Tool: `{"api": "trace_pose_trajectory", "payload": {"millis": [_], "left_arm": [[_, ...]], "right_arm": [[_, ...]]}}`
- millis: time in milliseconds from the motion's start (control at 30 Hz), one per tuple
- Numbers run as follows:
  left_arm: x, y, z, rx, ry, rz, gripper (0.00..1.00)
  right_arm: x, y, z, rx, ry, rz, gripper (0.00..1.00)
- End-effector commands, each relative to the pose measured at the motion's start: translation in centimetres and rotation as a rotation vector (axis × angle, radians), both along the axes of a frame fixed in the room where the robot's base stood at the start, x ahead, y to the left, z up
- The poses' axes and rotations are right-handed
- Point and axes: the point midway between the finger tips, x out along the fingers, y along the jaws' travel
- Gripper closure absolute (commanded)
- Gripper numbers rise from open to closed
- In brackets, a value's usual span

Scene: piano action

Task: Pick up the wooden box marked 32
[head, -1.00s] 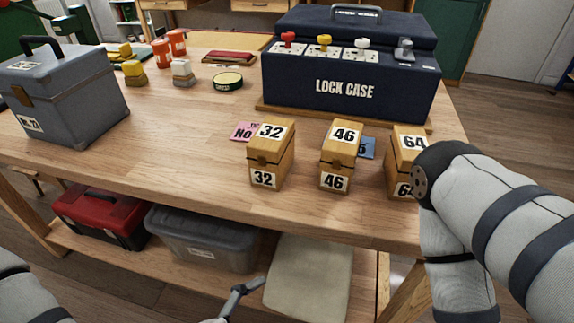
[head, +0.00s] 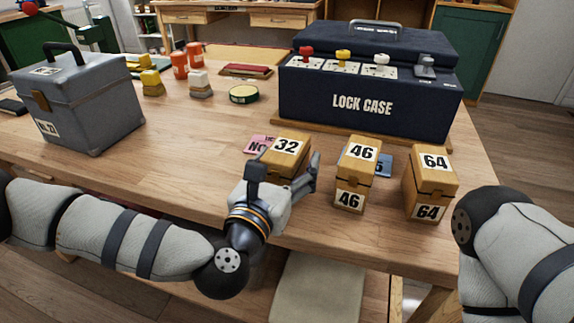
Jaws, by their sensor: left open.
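The wooden box marked 32 (head: 287,147) stands on the table, with its top label showing and its front face hidden behind my left gripper. My left gripper (head: 285,172) is open at the front of this box, with one finger on each side of its near part. I cannot tell whether the fingers touch it. The wooden box marked 46 (head: 357,172) and the wooden box marked 64 (head: 430,182) stand to the right. My right arm shows at the right edge, but its gripper is out of view.
A dark blue lock case (head: 366,104) stands behind the boxes. A grey case (head: 77,103) stands at the left of the wooden table (head: 190,137). A pink card (head: 259,144) and a blue card (head: 384,166) lie near the boxes. The table's left middle is clear.

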Motion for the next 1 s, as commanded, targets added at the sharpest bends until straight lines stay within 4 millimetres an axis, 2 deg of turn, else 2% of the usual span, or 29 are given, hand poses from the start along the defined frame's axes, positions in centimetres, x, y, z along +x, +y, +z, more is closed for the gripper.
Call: {"api": "trace_pose_trajectory", "payload": {"millis": [167, 433, 767, 867, 933, 1000], "left_arm": [[0.0, 0.0, -0.1, 0.0, 0.001, -0.001, 0.3], [0.0, 0.0, -0.1, 0.002, 0.002, -0.001, 0.89], [0.0, 0.0, 0.5, 0.0, -0.002, -0.001, 0.89], [0.1, 0.0, 1.8, 0.0, -0.004, -0.001, 0.89], [0.0, -0.1, 3.4, -0.001, -0.006, -0.002, 0.89], [0.9, -1.0, 4.7, -0.001, -0.006, -0.002, 0.89]], "right_arm": [[0.0, 0.0, 0.0, 0.0, 0.001, 0.0, 0.6], [0.0, 0.0, 0.0, 0.0, 0.001, 0.0, 0.6], [0.0, 0.0, 0.1, 0.0, -0.001, 0.0, 0.6], [0.2, 0.0, 0.3, 0.0, -0.007, 0.0, 0.6], [0.4, 0.0, 0.5, 0.0, -0.014, 0.0, 0.6], [0.3, 0.0, 0.3, 0.001, -0.008, 0.0, 0.6]]}}
